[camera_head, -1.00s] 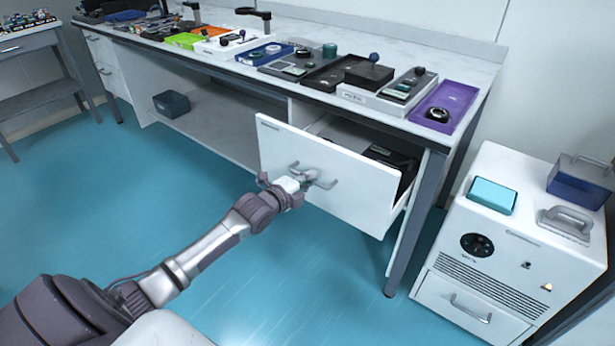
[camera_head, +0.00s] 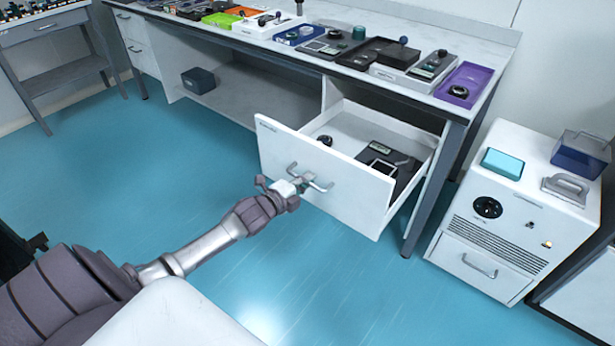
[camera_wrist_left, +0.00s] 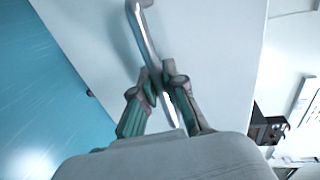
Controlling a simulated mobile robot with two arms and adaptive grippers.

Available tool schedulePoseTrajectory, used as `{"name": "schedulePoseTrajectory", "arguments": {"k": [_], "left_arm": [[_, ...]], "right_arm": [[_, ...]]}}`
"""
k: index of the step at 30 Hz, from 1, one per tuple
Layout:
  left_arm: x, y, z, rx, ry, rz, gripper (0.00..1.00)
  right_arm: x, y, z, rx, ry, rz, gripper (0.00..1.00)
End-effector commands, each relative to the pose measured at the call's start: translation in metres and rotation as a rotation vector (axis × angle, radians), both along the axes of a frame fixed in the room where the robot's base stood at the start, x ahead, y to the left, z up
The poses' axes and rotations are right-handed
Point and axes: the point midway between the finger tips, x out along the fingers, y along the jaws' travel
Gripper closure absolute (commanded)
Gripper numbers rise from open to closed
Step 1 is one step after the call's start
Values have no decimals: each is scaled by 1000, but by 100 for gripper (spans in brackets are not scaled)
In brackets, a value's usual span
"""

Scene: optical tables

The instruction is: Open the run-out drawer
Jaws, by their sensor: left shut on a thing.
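The run-out drawer (camera_head: 345,205) is a white drawer under the right part of the long table, standing well out from it. Its inside shows, with a dark flat item (camera_head: 388,168) and a small dark knob-like item in it. Its grey bar handle (camera_head: 318,183) is on the front. My left gripper (camera_head: 303,184) is shut on the handle. In the left wrist view the two fingers (camera_wrist_left: 158,88) close around the handle bar (camera_wrist_left: 146,42), with the white drawer front (camera_wrist_left: 205,45) behind. My right gripper is not in view.
The long table (camera_head: 480,25) carries several trays and devices. A white cabinet (camera_head: 475,235) with a handle stands on the floor right of the drawer. A dark bin (camera_head: 198,79) is on the low shelf. The blue floor (camera_head: 150,160) before the drawer is clear.

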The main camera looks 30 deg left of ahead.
Motion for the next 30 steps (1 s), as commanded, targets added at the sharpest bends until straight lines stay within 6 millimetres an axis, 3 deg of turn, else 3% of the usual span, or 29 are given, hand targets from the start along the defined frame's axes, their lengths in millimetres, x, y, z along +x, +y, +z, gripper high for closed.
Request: {"name": "schedulePoseTrajectory", "arguments": {"k": [13, 14, 18, 30], "left_arm": [[-2, 0, -1, 0, 1, -1, 100], [-2, 0, -1, 0, 1, -1, 86], [-2, 0, -1, 0, 1, 0, 63], [-9, 1, 1, 0, 1, 0, 63]], "right_arm": [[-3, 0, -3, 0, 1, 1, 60], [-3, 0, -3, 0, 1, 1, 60], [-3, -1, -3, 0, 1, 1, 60], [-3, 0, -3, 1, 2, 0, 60]]}}
